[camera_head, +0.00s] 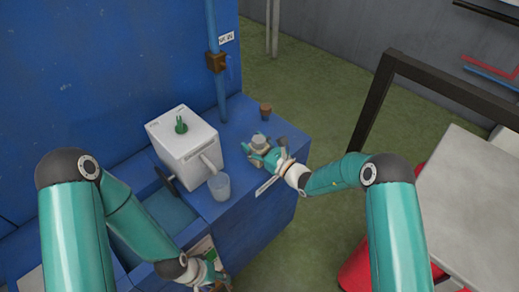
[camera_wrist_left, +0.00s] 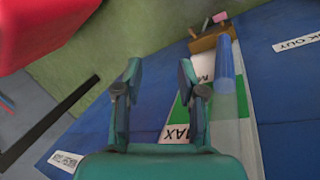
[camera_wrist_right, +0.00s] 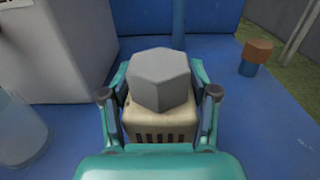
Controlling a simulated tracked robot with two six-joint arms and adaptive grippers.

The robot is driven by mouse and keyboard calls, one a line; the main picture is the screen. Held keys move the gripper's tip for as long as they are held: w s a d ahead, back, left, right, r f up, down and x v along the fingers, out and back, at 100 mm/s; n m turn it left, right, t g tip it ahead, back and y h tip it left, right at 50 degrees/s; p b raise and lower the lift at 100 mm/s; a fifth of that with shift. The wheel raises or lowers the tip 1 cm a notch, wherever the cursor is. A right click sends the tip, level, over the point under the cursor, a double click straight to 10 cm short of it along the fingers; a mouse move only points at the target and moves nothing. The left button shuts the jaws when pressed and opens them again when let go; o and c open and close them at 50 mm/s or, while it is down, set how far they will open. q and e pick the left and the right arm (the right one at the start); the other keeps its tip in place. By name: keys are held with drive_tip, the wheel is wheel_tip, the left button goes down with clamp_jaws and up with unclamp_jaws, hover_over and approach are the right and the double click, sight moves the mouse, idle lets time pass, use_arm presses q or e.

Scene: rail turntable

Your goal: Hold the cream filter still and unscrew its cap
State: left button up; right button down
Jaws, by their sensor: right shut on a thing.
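The cream filter (camera_wrist_right: 160,122) has a slotted body and a grey hexagonal cap (camera_wrist_right: 161,78) on top. It stands upright on the blue bench, and the cap also shows in the head view (camera_head: 259,142). My right gripper (camera_wrist_right: 160,105) is shut on the filter's body, with one finger on each side, below the cap. My left gripper (camera_head: 216,284) is low in the head view, away from the filter, by the front of the blue unit. In the left wrist view its fingers (camera_wrist_left: 160,85) are apart with nothing between them.
A white box (camera_head: 185,145) with a green knob and a clear cup (camera_head: 219,186) stand left of the filter. A small brown-topped piece (camera_head: 265,110) stands behind it. A blue pipe with a brown valve (camera_head: 215,62) rises at the back. A dark frame (camera_head: 375,95) stands at right.

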use_arm(q)
drive_tip(key=shift+o, duration=2.5)
drive_tip(key=shift+w+d, duration=0.15)
drive_tip(key=shift+w, duration=0.15)
drive_tip(key=shift+o, duration=0.3)
drive_tip(key=w+d+r+m, duration=0.3)
drive_tip(key=w+d+m, duration=0.1)
drive_tip(key=w, duration=0.3)
drive_tip(key=shift+w+d+r+g, duration=0.3)
drive_tip(key=shift+w+d+g, duration=0.1)
drive_tip(key=shift+d, duration=0.45)
drive_tip(key=m+t+y, duration=0.1)
drive_tip(key=t+y, duration=0.2)
drive_tip(key=t, duration=0.1)
approach(258, 140)
drive_tip(key=x, duration=0.9)
drive_tip(key=shift+d+f, duration=0.1)
drive_tip(key=shift+f, duration=0.15)
